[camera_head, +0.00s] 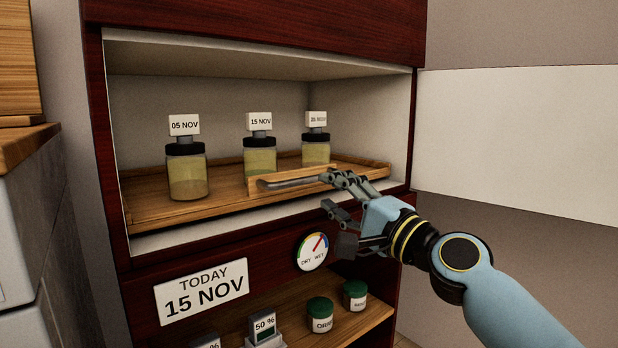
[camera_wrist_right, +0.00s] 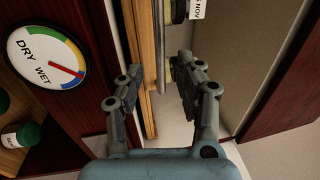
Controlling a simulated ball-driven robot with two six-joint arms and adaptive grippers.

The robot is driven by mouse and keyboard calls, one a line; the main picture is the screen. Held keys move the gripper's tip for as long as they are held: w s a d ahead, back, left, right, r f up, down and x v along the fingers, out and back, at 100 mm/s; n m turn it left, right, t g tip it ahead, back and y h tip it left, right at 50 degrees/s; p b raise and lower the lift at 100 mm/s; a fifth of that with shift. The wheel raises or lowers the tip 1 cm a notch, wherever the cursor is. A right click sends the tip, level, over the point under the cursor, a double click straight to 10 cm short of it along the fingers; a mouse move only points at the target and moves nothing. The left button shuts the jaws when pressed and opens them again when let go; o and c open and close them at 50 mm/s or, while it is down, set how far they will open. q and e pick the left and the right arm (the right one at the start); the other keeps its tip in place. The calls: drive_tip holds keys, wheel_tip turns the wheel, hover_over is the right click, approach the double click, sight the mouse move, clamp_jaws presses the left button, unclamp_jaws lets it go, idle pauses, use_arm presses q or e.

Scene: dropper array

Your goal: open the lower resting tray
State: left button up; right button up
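A wooden tray (camera_head: 225,202) rests in the white-lined compartment of a dark red cabinet. Its raised front piece (camera_head: 256,190) carries a grey bar handle (camera_head: 292,183). My right gripper (camera_head: 335,193) is at the right end of this handle, with its fingers apart. In the right wrist view, my right gripper (camera_wrist_right: 156,78) is open, and the handle (camera_wrist_right: 160,45) runs between the directions of its two fingers. I cannot tell whether a finger touches the handle. Only this one tray shows. My left gripper is not in view.
On the tray stand three dark-lidded jars: one labelled 05 NOV (camera_head: 187,175), one 15 NOV (camera_head: 260,157), one hard to read (camera_head: 316,150). Below are a dry/wet dial (camera_head: 312,252), a TODAY 15 NOV sign (camera_head: 202,290) and a shelf (camera_head: 350,328) with green-lidded jars (camera_head: 320,315).

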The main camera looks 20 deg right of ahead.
sight(313, 181)
drive_tip(key=x, duration=0.7)
drive_tip(key=shift+f, duration=0.1)
clamp_jaws()
idle(0.3)
